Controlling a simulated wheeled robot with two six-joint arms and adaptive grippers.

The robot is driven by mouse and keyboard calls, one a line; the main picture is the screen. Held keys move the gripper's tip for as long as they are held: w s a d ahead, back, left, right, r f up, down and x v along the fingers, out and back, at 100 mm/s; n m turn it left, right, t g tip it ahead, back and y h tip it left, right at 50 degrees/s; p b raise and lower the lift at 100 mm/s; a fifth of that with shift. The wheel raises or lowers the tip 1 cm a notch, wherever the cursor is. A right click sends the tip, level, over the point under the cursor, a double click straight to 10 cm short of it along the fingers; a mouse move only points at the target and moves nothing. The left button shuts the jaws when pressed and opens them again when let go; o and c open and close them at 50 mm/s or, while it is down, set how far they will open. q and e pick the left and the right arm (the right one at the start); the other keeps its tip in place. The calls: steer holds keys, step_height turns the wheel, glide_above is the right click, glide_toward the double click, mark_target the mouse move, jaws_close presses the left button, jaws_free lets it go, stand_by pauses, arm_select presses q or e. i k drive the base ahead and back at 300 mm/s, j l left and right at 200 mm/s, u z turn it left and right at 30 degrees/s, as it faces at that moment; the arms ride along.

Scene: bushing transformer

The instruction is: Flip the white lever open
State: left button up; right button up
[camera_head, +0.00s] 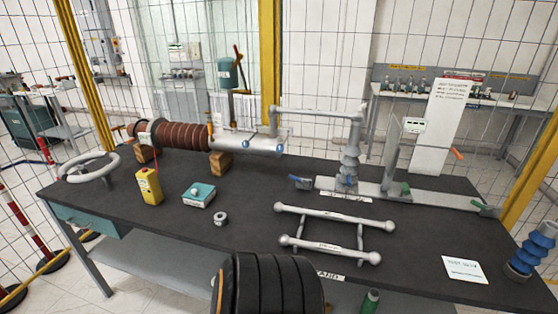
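No part is plainly marked as the white lever. A pale grey-white bar (317,111) runs level from above the brown ribbed bushing's white end tube (250,142) to the top of a grey ribbed post (349,160). To the right, a thin upright grey-white arm (391,155) stands raised on a flat pale base bar (425,199). I cannot tell which of these is the lever. A white handwheel (88,166) is at the table's left end. Neither of my grippers shows in this view.
The dark table (225,245) carries a yellow box (149,187), a teal box (199,195), a metal nut (221,218), a two-bar white frame (335,238) and a white card (464,269). Black ribbed rings (268,285) cover the front edge. Wire fencing stands behind.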

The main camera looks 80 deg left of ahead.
mark_target(362, 106)
steer(key=u, duration=2.2)
